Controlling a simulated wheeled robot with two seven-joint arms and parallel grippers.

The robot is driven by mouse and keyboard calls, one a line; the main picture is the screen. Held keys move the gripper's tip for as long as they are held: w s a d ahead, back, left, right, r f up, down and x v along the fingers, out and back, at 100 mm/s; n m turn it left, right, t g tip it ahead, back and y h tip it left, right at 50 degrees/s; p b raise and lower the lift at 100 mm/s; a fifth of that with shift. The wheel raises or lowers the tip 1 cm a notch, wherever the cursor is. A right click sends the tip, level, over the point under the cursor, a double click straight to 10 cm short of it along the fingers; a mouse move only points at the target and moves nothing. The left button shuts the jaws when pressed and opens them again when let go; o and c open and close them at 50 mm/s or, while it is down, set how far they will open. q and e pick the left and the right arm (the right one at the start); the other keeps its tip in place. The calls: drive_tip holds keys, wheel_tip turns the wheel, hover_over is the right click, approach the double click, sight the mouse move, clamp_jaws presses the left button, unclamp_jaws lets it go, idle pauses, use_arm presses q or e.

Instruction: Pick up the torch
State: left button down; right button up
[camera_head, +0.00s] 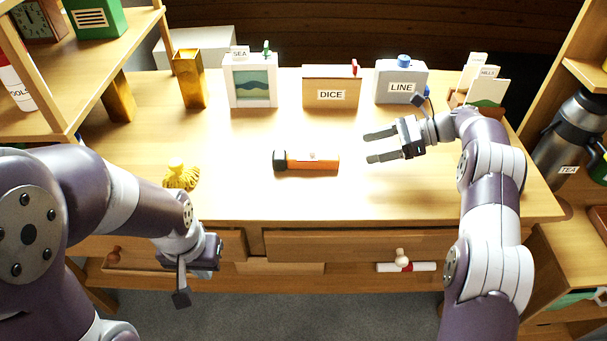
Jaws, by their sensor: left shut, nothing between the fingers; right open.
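An orange and black torch (311,161) lies on its side on the middle of the wooden desk, its dark head to the left. My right gripper (370,146) is open and empty, to the right of the torch. My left gripper (183,290) is shut and empty, low at the desk's front edge, left of and well nearer than the torch.
A yellow tasselled object (181,176) sits on the desk's left. Along the back stand a gold vase (189,78), SEA frame (250,82), DICE box (331,92), LINE box (401,82) and card holder (484,92). Shelves flank the desk. The desk around the torch is clear.

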drive_tip(key=x, duration=0.6)
drive_tip(key=shift+s+a+f, duration=0.2)
drive_tip(key=shift+a+f, duration=0.05)
drive_tip(key=x, duration=0.6)
drive_tip(key=shift+w+f+p, duration=0.1)
drive_tip(key=shift+w+p, duration=0.2)
drive_tip(key=shift+w, duration=0.05)
drive_tip(key=shift+d, duration=0.15)
drive_tip(key=c, duration=1.2)
wheel_tip(320, 180, up, 5)
drive_tip(key=shift+d+f, duration=0.15)
drive_tip(key=shift+f, duration=0.05)
drive_tip(key=shift+c, duration=0.3)
drive_tip(key=s+d+r, duration=0.6)
drive_tip(key=s+d, duration=0.1)
drive_tip(key=d, duration=0.2)
drive_tip(key=shift+r, duration=0.25)
hover_over(338, 156)
drive_tip(key=a, duration=0.3)
drive_tip(key=shift+d+b, duration=0.2)
drive_tip(key=shift+b, duration=0.2)
